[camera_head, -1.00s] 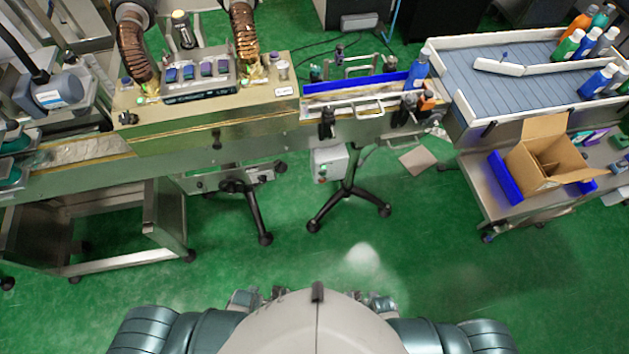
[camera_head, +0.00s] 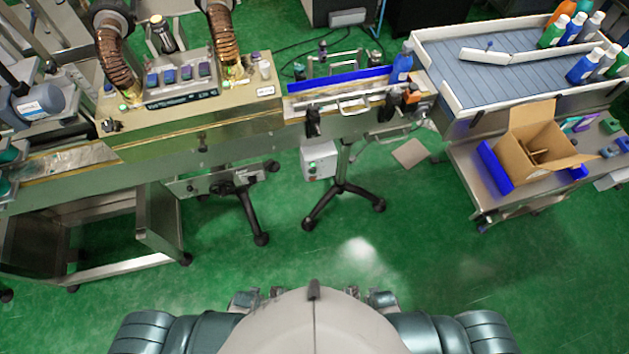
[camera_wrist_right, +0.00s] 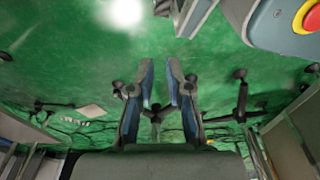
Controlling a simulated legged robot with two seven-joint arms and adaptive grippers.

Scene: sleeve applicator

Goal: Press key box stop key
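The key box (camera_head: 319,161) is a small pale box fixed on a stand under the conveyor, near the middle of the head view. Its front carries a green key and a small reddish key, too small to read. My left gripper (camera_head: 258,298) is at the bottom of the head view, partly hidden by my body; its finger opening cannot be made out. My right gripper (camera_head: 379,298) is low in the head view, far from the box. In the right wrist view its two fingers (camera_wrist_right: 160,62) stand apart with nothing between them.
The conveyor (camera_head: 150,150) runs above the box, with a black wheeled stand (camera_head: 345,190) below. A cardboard carton (camera_head: 530,150) sits on the right table. Green floor (camera_head: 370,240) is clear before me. A red knob (camera_wrist_right: 308,15) shows in the wrist view.

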